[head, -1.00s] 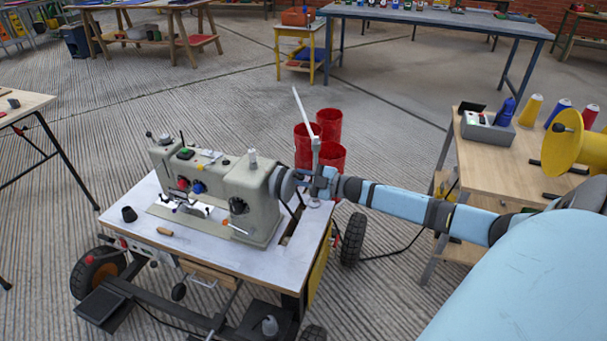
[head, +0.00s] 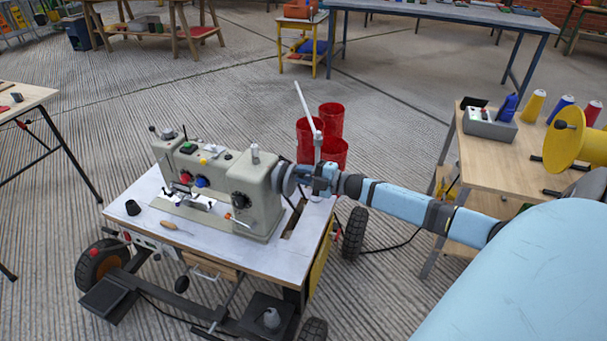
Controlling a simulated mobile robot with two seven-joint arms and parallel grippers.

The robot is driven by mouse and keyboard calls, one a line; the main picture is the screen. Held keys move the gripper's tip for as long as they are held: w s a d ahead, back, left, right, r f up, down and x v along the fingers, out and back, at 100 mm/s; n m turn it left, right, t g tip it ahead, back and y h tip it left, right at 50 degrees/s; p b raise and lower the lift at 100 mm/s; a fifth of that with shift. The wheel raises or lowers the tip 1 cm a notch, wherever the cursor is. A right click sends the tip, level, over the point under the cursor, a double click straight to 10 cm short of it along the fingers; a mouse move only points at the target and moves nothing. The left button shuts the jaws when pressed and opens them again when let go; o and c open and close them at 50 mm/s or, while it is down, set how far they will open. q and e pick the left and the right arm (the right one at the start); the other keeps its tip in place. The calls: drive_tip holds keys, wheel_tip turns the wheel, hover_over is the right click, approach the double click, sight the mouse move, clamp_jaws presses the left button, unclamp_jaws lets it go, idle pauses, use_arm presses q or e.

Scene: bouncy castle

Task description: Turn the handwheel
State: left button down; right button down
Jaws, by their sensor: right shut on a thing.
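The sewing machine (head: 238,194) stands on a white-topped wheeled table (head: 147,232). Its grey handwheel (head: 285,178) is on the right end of the machine. My right arm reaches in from the right, and my right gripper (head: 304,176) is shut on the handwheel. The gripper and wrist hide part of the wheel's right side. My left gripper does not show.
A white rod (head: 306,107) rises just behind the right gripper. Red cylinders (head: 331,121) stand on the floor behind the table. A wooden table (head: 473,160) at right carries a grey box, thread cones and a yellow spool (head: 566,140).

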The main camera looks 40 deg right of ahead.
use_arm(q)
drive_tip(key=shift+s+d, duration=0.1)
use_arm(e)
drive_tip(key=c, duration=1)
unclamp_jaws()
drive_tip(key=shift+s, duration=0.1)
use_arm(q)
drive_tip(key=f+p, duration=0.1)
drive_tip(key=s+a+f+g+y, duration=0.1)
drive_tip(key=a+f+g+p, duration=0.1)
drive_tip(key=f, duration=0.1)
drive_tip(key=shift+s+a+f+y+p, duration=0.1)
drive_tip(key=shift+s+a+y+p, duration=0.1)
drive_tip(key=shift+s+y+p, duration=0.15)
use_arm(e)
drive_tip(key=v, duration=1.3)
drive_tip(key=shift+s+d, duration=0.25)
drive_tip(key=shift+s, duration=0.05)
